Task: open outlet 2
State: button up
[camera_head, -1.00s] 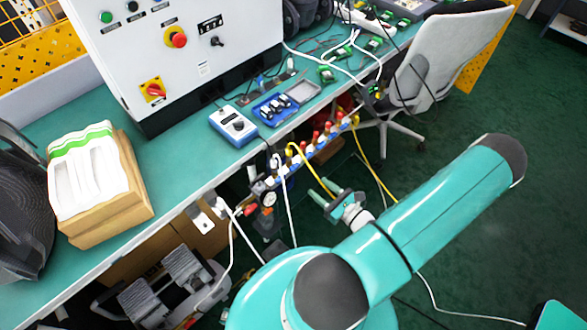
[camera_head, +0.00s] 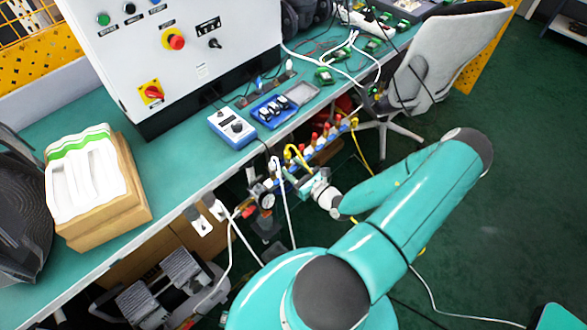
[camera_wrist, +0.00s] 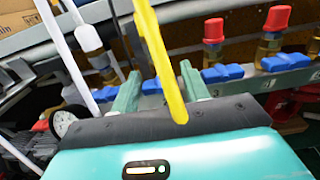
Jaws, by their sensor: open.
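The outlet manifold runs under the bench edge in the head view, with red caps (camera_head: 314,138) and blue handles. In the wrist view its blue handles lie in a row: one (camera_wrist: 285,62) at right, one (camera_wrist: 222,72) just right of my right finger, and one (camera_wrist: 151,86) between my fingers. Small number labels show on the manifold, but I cannot read surely which is outlet 2. My gripper (camera_wrist: 160,75) is open, its two teal fingers pointing at the row; it also shows in the head view (camera_head: 297,183). A yellow hose (camera_wrist: 162,62) crosses in front of the fingers.
A pressure gauge (camera_wrist: 63,122) and white hoses (camera_wrist: 66,50) are at left in the wrist view. The green bench (camera_head: 180,165) overhangs the manifold. An office chair (camera_head: 440,70) stands behind right. Green floor (camera_head: 520,200) is free at right.

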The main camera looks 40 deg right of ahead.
jog(key=c, duration=0.7)
jog(key=shift+m, duration=1.6)
jog(key=o, duration=0.7)
jog(key=shift+s, duration=0.1)
jog(key=s, duration=1.3)
jog(key=shift+s+d, duration=0.2)
jog(key=shift+s, duration=0.15)
